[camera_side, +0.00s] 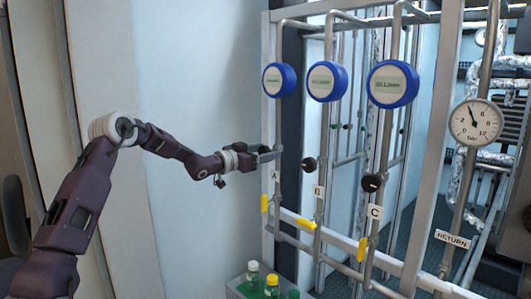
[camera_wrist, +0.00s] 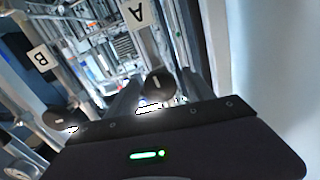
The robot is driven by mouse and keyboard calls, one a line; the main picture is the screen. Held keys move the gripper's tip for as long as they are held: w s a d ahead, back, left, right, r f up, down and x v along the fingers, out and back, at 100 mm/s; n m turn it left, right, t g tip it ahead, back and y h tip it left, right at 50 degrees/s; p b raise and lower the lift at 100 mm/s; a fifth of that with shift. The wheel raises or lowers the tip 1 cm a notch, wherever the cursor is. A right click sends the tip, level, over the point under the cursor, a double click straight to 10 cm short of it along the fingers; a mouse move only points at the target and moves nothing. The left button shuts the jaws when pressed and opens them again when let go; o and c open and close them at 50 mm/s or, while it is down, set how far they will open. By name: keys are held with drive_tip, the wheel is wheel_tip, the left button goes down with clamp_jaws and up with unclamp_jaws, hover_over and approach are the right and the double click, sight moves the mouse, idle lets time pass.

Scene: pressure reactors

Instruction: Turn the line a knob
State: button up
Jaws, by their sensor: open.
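The line A knob (camera_wrist: 156,82) is a round black knob with a pale mark. In the wrist view it sits between the two fingers of my gripper, below the A label (camera_wrist: 137,13). My gripper (camera_side: 270,153) is open at the line A pipe, just above the A label (camera_side: 276,177) in the side view. The gripper hides the A knob in the side view. I cannot tell whether the fingers touch the knob.
The black B knob (camera_side: 309,164) and C knob (camera_side: 371,182) are to the right. Blue round gauges (camera_side: 279,80) hang above, yellow-handled valves (camera_side: 264,203) below. A dial gauge (camera_side: 475,122) is at the right. Small bottles (camera_side: 272,284) stand below.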

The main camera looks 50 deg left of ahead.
sight(262, 152)
drive_tip(key=s, duration=0.6)
drive_tip(key=shift+s, duration=0.3)
drive_tip(key=s+d+r+g+y, duration=0.2)
drive_tip(key=s+d+g, duration=0.15)
drive_tip(key=d, duration=0.25)
drive_tip(key=s+d+r+g+y, duration=0.1)
drive_tip(key=s+d+r+g, duration=0.1)
drive_tip(key=s+d, duration=0.35)
drive_tip(key=s+d+f+g+h, duration=0.1)
drive_tip(key=s+d, duration=0.4)
drive_tip(key=s, duration=0.6)
drive_tip(key=s+d+f+g+h, duration=0.1)
drive_tip(key=s+d+f+g, duration=0.2)
drive_tip(key=s, duration=0.7)
drive_tip(key=s+d+f+n+g+h, duration=0.1)
drive_tip(key=s+d+f+g, duration=0.2)
drive_tip(key=s+d, duration=0.4)
drive_tip(key=s+f, duration=0.1)
drive_tip(key=s, duration=0.3)
drive_tip(key=shift+s, duration=0.3)
